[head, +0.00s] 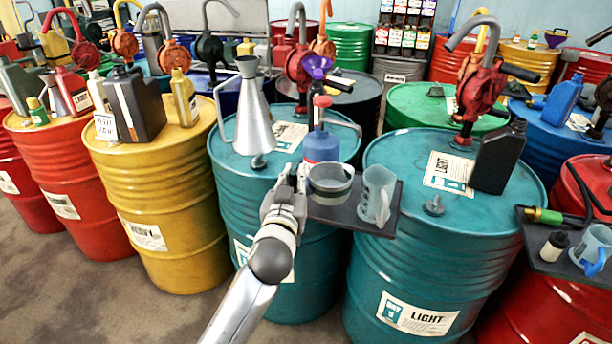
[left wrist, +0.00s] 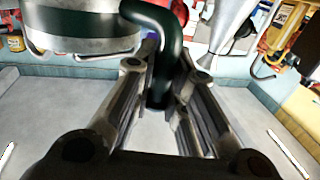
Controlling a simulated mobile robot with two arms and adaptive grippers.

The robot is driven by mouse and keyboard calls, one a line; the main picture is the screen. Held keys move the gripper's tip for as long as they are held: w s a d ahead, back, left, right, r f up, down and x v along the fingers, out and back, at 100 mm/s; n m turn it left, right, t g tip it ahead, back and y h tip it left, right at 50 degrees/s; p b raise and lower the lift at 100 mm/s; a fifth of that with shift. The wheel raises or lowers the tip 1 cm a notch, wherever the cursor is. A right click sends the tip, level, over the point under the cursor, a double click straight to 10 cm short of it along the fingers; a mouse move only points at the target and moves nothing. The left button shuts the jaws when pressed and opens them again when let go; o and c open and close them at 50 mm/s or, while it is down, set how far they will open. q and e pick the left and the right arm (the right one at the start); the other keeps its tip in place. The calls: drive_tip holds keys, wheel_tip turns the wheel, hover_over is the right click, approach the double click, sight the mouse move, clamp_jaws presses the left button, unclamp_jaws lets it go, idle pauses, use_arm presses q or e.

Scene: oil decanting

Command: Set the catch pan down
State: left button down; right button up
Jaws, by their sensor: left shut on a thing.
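The catch pan (head: 331,183) is a round, open metal vessel with a dark green band, roughly level in the head view. It is over the left part of a small dark tray (head: 349,214) between two teal drums; I cannot tell whether it touches the tray. My left gripper (head: 297,178) is at the pan's left side. In the left wrist view my left gripper (left wrist: 167,72) is shut on the pan's dark curved handle (left wrist: 160,30), and the pan's body (left wrist: 82,38) shows at the upper left. The right gripper is not in view.
A clear measuring jug (head: 376,194) stands on the tray, just right of the pan. A blue bottle (head: 321,143) with a red top is behind the pan. A metal funnel (head: 250,110) stands on the left teal drum (head: 225,160). A black jug (head: 499,157) is on the right one.

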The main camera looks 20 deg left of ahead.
use_arm(q)
drive_tip(key=s+a+b, duration=0.2)
drive_tip(key=s+a, duration=0.2)
drive_tip(key=s, duration=0.9)
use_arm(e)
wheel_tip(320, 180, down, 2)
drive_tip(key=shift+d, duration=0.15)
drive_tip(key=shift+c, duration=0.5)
use_arm(q)
drive_tip(key=s+d+f+m+h, duration=0.2)
drive_tip(key=s+d+f, duration=0.4)
drive_tip(key=s+f, duration=0.4)
drive_tip(key=shift+s+d+h, duration=0.15)
drive_tip(key=shift+s+h, duration=0.45)
drive_tip(key=shift+s, duration=0.4)
